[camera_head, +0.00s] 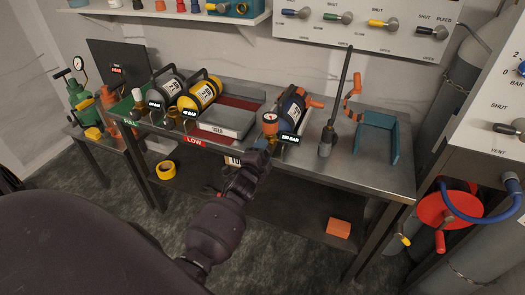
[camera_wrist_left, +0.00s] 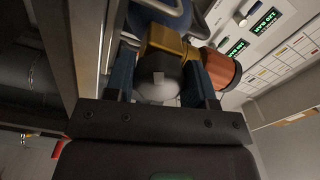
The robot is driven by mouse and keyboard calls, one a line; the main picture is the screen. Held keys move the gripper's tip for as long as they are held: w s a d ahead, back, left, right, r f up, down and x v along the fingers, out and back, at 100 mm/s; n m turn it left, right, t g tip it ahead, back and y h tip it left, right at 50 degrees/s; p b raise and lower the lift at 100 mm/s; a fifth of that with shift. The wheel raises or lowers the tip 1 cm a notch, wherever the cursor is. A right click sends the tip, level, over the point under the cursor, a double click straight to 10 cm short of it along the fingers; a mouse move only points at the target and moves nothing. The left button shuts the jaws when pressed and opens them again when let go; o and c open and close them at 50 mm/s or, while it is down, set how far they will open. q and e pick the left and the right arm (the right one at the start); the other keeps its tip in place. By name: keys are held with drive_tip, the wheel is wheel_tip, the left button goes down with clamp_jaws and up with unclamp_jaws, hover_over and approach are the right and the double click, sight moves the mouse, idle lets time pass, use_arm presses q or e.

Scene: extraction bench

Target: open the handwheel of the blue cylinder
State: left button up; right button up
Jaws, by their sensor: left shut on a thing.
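The blue cylinder (camera_head: 293,104) lies on the steel bench with an orange part at its right end. A small gauge with an orange-red body (camera_head: 270,126) sits at its near end, beside a "200 BAR" display (camera_head: 289,139). My left gripper (camera_head: 264,152) reaches up to this near end from below. In the left wrist view its two blue fingers (camera_wrist_left: 160,88) are shut on a grey rounded knob (camera_wrist_left: 157,77), which looks like the handwheel. A brass fitting (camera_wrist_left: 168,43) and an orange-red round part (camera_wrist_left: 222,69) are just behind. In the head view my gripper hides the knob. My right gripper is not in view.
A yellow cylinder (camera_head: 198,94) and a dark one lie to the left, near a grey tray (camera_head: 228,121). A dark upright rod (camera_head: 337,100) and a blue-green bracket (camera_head: 377,137) stand to the right. The bench's front edge is close to my left gripper.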

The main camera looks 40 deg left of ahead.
use_arm(q)
drive_tip(key=n, duration=0.3)
drive_tip(key=shift+p, duration=0.35)
drive_tip(key=n, duration=0.2)
drive_tip(key=shift+n+p, duration=0.35)
drive_tip(key=shift+n, duration=0.05)
drive_tip(key=n, duration=0.2)
drive_tip(key=shift+d+n+p, duration=0.1)
drive_tip(key=shift+n+p, duration=0.2)
drive_tip(key=shift+p, duration=0.1)
drive_tip(key=n+p, duration=0.1)
drive_tip(key=n, duration=0.2)
drive_tip(key=shift+f+n, duration=0.1)
drive_tip(key=shift+n, duration=0.2)
drive_tip(key=n, duration=0.3)
drive_tip(key=shift+d+n+p, duration=0.1)
drive_tip(key=shift+n+p, duration=0.2)
drive_tip(key=shift+p, duration=0.1)
drive_tip(key=n, duration=0.4)
drive_tip(key=shift+n, duration=0.3)
drive_tip(key=n, duration=0.2)
drive_tip(key=shift+d+n+p, duration=0.1)
drive_tip(key=shift+n+p, duration=0.2)
drive_tip(key=n, duration=0.3)
drive_tip(key=shift+n, duration=0.3)
drive_tip(key=shift+n+b, duration=0.3)
drive_tip(key=shift+n, duration=2.1)
